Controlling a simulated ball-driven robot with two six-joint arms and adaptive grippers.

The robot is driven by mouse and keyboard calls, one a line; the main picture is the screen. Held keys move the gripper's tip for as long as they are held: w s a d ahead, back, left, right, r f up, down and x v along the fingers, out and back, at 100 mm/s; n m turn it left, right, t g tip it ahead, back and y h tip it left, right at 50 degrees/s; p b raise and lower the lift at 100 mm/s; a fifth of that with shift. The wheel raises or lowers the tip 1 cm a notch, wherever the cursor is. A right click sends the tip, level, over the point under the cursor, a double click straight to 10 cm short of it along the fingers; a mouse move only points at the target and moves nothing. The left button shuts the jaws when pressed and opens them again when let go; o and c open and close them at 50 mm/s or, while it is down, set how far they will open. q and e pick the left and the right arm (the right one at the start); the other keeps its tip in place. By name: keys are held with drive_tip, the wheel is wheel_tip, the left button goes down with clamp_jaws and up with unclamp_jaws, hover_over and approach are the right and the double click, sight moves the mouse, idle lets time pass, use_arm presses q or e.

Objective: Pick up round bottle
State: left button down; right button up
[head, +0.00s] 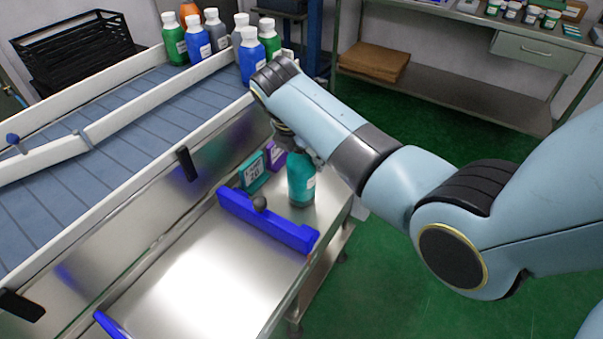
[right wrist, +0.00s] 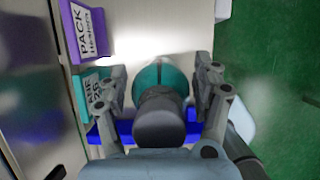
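The round bottle (head: 301,180) is teal with a white label and stands upright on the steel surface beside the blue bar. In the right wrist view the bottle (right wrist: 160,76) shows its dark cap toward the camera. My right gripper (right wrist: 161,82) has one finger on each side of the bottle. Narrow gaps seem to show between fingers and bottle, so it looks open around it. In the head view the right arm hides most of the gripper and the bottle's top. My left gripper is in neither view.
A teal box (head: 251,172) and a purple box (head: 275,156) stand left of the bottle. A blue bar (head: 266,221) with a dark knob lies in front. The steel surface (head: 205,270) nearer me is clear.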

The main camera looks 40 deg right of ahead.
drive_tip(key=c, duration=1.1)
clamp_jaws()
drive_tip(key=shift+r, duration=0.1)
